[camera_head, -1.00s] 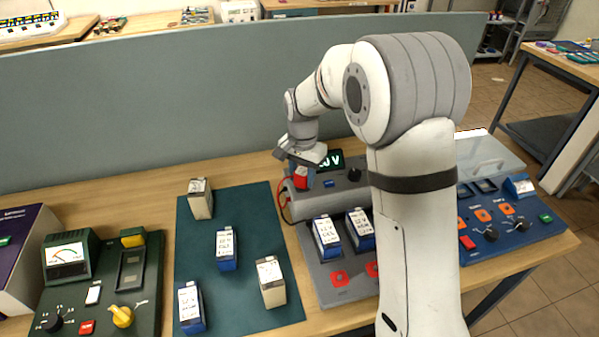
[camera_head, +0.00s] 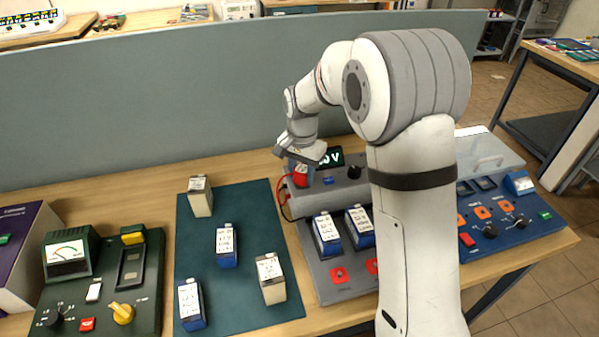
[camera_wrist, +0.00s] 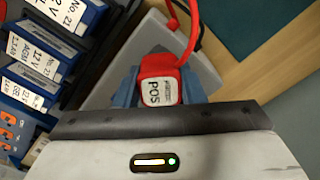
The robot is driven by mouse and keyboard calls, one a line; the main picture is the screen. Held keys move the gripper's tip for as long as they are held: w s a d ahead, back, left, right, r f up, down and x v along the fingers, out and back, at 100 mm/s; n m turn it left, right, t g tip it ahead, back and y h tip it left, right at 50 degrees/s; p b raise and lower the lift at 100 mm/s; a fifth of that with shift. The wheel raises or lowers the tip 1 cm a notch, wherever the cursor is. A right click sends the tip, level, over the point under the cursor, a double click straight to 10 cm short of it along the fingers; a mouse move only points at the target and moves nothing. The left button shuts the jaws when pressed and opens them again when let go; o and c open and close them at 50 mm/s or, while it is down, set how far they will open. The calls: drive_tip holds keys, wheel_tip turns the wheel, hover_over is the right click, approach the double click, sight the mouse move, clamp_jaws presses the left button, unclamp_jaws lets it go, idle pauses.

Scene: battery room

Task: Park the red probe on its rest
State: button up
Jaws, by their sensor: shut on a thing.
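The red probe (camera_head: 301,179) is a blocky red piece above the left end of the grey tester (camera_head: 328,197). In the wrist view the red probe (camera_wrist: 160,83) carries a white label reading POS, and a red cable runs up from it. My gripper (camera_head: 301,172) is shut on it; the blue fingers of my gripper (camera_wrist: 160,95) press on its two sides. The probe's rest cannot be made out; the probe and gripper cover that part of the tester. I cannot tell whether the probe touches the tester.
A lit display (camera_head: 328,159) and a black knob (camera_head: 354,172) sit close right of my gripper. Blue batteries (camera_head: 326,236) stand in the tester's front. A green mat (camera_head: 245,200) with several batteries lies to the left. A grey partition (camera_head: 150,120) stands behind.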

sight(302, 168)
drive_tip(key=shift+f+b, duration=0.45)
drive_tip(key=shift+f, duration=0.2)
drive_tip(key=o, duration=0.8)
drive_tip(key=shift+r, duration=0.1)
drive_tip(key=shift+w+r+p, duration=0.1)
drive_tip(key=shift+r+p, duration=3.5)
drive_tip(key=shift+r, duration=1.9)
